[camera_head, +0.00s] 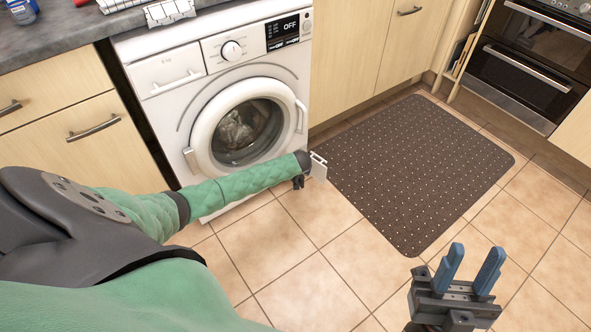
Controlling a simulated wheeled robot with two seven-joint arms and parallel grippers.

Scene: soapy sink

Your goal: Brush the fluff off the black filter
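I see no black filter, fluff or brush that I can make out in this view. My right gripper (468,268) is at the lower right, above the tiled floor, with its two blue fingers apart and nothing between them. My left arm reaches in from the left, across the front of the washing machine (168,113). Its end, with the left gripper (317,166), is small and seen from a poor angle beside the machine's lower right corner. I cannot tell whether its fingers are apart.
The washing machine's round door (240,130) is shut and its display reads OFF. A dark dotted mat (410,165) lies before cabinets and an oven (530,60).

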